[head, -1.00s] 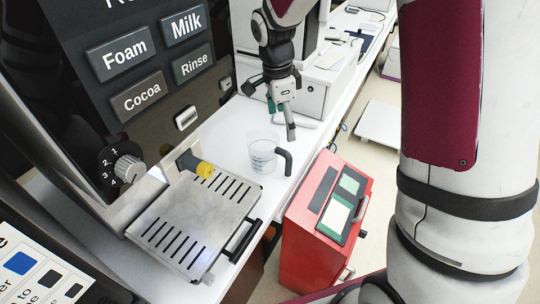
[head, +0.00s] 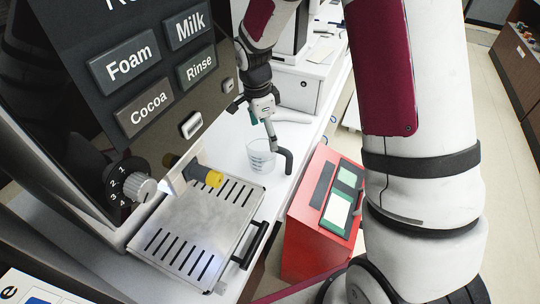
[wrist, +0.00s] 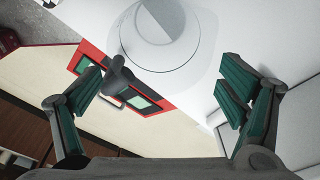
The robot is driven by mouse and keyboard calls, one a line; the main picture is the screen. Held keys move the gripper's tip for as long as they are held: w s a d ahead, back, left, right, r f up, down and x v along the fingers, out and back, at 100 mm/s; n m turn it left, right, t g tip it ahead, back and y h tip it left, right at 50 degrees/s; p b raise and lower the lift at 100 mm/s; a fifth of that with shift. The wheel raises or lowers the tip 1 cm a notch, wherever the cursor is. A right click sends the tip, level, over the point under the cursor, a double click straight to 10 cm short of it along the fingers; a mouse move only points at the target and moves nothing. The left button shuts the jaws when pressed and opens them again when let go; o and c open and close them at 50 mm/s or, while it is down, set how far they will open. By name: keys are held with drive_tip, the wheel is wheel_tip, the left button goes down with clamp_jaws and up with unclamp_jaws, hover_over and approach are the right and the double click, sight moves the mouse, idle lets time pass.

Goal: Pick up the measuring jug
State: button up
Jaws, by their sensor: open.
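The clear measuring jug (head: 260,162), with graduation marks and a dark handle on its right, stands upright on the white counter beside the metal drip tray. My gripper (head: 254,119) is just above and behind the jug, its jaws apart. One finger appears close to the jug's rim and handle; the head view does not show whether they touch. In the wrist view the jug (wrist: 150,52) is seen from above, beyond my open gripper (wrist: 161,84). Its handle points towards the left finger. Nothing is between the fingers.
The drip tray (head: 200,228) and coffee machine (head: 160,75) are left of the jug. A red box with a green-and-white panel (head: 310,228) stands right of the counter edge. A white cabinet (head: 292,92) is behind the gripper.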

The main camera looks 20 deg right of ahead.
sight(270, 156)
drive_tip(key=f, duration=0.4)
drive_tip(key=d+f, duration=0.1)
drive_tip(key=f, duration=0.2)
drive_tip(key=shift+f, duration=0.1)
drive_tip(key=c, duration=1.2)
